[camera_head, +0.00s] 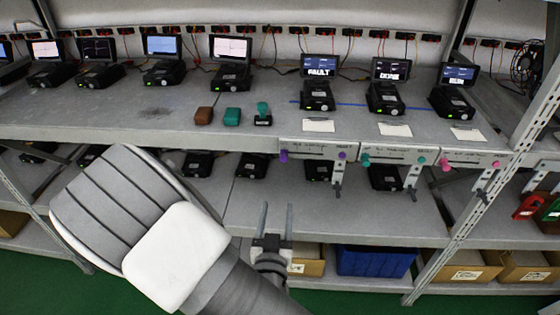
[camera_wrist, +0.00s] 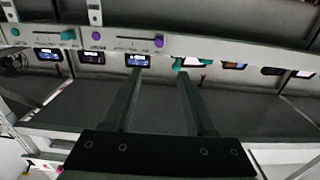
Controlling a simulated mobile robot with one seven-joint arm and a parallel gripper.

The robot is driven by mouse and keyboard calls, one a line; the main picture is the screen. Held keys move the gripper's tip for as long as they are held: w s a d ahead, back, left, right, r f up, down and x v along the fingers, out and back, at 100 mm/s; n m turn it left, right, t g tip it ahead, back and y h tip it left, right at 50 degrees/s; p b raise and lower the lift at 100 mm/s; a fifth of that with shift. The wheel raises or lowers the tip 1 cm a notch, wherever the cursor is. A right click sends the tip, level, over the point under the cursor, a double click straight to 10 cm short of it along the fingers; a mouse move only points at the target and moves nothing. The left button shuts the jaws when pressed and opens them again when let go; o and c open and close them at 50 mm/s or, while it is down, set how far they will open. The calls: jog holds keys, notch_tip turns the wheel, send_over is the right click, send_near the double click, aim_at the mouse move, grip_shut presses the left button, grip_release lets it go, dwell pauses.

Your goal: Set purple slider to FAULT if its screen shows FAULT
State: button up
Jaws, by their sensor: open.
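A dark device with a tilted screen (camera_head: 319,67) stands on the upper shelf, and its screen reads FAULT. Below it, the shelf's front edge carries a light panel (camera_head: 313,151) with a slot. A purple knob (camera_head: 283,156) sits at the slot's left end, and a second purple piece (camera_head: 342,155) is at the panel's right. The panel's lettering is too small to read. In the wrist view, which looks inverted, these show as purple knobs (camera_wrist: 158,41) and (camera_wrist: 96,35). My gripper (camera_head: 277,210) is open and empty, below and in front of the panel, apart from it.
To the right are a teal-knobbed panel (camera_head: 400,157) and a pink-knobbed panel (camera_head: 472,160). The screen (camera_head: 390,69) above the teal one appears to read DONE. Brown (camera_head: 203,115) and teal (camera_head: 232,115) blocks lie on the shelf. A blue bin (camera_head: 375,261) stands below.

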jog(key=w+b, duration=0.2)
jog(key=b, duration=0.6)
send_near(284, 160)
jog(key=w, duration=0.8)
jog(key=shift+w+r, duration=0.1)
jog(key=shift+w, duration=0.05)
jog(key=shift+c, duration=0.3)
grip_shut()
dwell(0.7)
